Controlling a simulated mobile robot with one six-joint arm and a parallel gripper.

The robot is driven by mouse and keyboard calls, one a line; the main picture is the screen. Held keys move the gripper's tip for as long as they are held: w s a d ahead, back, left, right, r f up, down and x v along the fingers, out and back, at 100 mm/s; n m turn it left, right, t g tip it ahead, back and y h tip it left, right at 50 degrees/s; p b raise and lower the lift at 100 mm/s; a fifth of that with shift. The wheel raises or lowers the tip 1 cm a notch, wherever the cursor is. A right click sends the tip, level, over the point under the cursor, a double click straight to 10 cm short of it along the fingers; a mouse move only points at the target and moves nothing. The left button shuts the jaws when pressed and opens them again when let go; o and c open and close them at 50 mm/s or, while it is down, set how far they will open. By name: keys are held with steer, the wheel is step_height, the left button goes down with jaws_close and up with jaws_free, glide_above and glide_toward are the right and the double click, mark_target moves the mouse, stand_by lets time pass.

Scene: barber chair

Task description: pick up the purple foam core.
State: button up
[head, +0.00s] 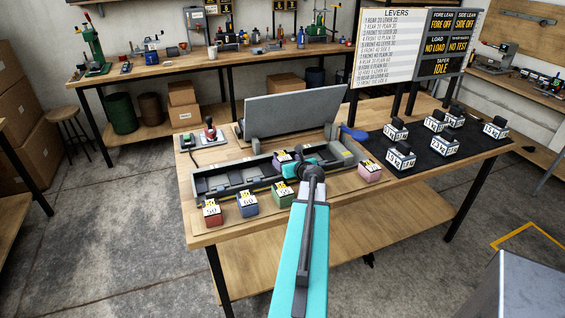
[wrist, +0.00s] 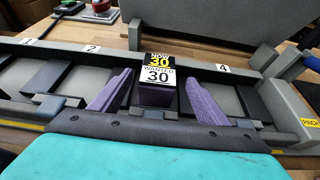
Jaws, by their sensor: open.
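The purple foam core (wrist: 155,96) is a small block with a "NOW 30 / WANTED 30" label above it in the wrist view. It sits in the grey slotted tray (wrist: 240,73), between the marks 2 and 4. My gripper (wrist: 160,78) is open in the wrist view, with one purple-faced finger on each side of the core and gaps between. The core's lower part is hidden by the gripper body and tray.
Red (head: 212,212), blue (head: 248,205) and green (head: 282,195) labelled blocks stand before the tray. A pink block (head: 370,171) is at its right. A grey raised panel (head: 295,118) stands behind. Several weights sit on a black mat (head: 425,172) at right.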

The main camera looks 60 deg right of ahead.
mark_target(282, 158)
steer(key=shift+p+x, duration=0.6)
steer(key=shift+x, duration=0.5)
steer(key=shift+p+x, duration=0.45)
steer(key=shift+x, duration=1.05)
steer(key=shift+w+a, duration=0.15)
steer(key=c, duration=1.2)
steer(key=shift+r, duration=0.2)
steer(key=shift+r+b, duration=0.55)
steer(key=shift+r, duration=4.3)
